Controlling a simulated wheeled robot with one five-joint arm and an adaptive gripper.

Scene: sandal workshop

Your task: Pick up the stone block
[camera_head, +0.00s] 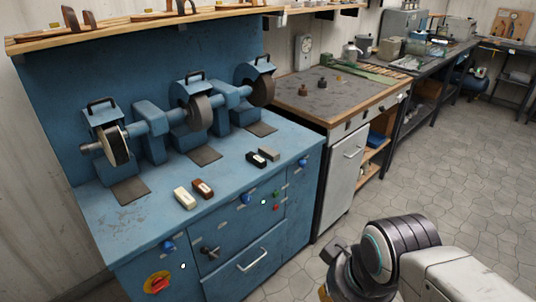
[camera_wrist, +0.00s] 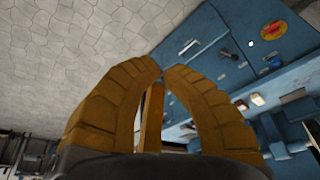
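The stone block is most likely the small grey block (camera_head: 269,153) lying on the blue grinder bench (camera_head: 235,160), close beside a black block (camera_head: 256,159). In the head view my arm is at the lower right, apart from the bench, and my gripper is mostly cut off by the bottom edge. In the wrist view the two yellow segmented fingers of my gripper (camera_wrist: 161,69) come together at their tips, with no block held. The grey block is too small and dark there to make out surely.
A white block (camera_head: 184,198) and a brown block (camera_head: 202,188) lie nearer the bench's front edge. Grinding wheels (camera_head: 199,109) stand along the back. A dark-topped workbench (camera_head: 330,95) adjoins on the right. The stone floor (camera_head: 455,170) at right is clear.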

